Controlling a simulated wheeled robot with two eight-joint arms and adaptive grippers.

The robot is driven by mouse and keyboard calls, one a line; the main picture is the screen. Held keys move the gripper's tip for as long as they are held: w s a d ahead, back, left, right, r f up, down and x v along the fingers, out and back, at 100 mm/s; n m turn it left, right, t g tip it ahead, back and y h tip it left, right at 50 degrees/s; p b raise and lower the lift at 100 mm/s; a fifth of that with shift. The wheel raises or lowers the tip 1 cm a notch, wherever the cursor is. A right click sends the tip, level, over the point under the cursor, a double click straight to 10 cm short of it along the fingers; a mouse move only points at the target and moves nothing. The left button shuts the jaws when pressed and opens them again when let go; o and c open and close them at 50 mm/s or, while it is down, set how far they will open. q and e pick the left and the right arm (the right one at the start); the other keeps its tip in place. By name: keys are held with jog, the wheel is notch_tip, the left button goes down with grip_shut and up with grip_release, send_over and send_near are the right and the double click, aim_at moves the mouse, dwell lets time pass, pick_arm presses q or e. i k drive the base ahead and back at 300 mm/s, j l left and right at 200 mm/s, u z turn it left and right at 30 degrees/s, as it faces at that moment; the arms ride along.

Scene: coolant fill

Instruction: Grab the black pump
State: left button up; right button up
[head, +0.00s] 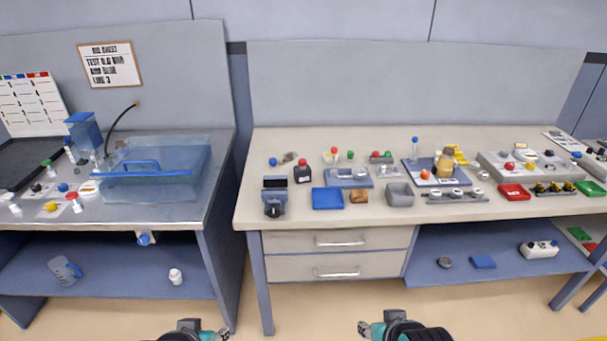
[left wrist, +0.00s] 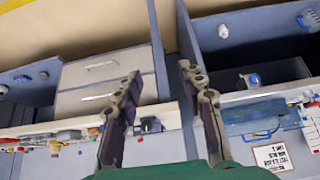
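No pump is clearly identifiable at this size. A small black block-shaped item (head: 303,173) stands near the left end of the right bench. Beside it is a blue-grey device with a black round front (head: 274,198), close to the front edge. What seems to be that device also shows between my fingers in the upside-down left wrist view (left wrist: 151,126), well beyond them. My left gripper (left wrist: 160,76) is open and empty.
The left bench carries a clear blue tank (head: 185,180). A gap separates the benches. Drawers (head: 338,240) sit under the right bench.

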aim_at(302, 175)
jog(key=i+l, duration=0.9)
jog(key=i+u, duration=0.05)
jog(key=i, duration=0.05)
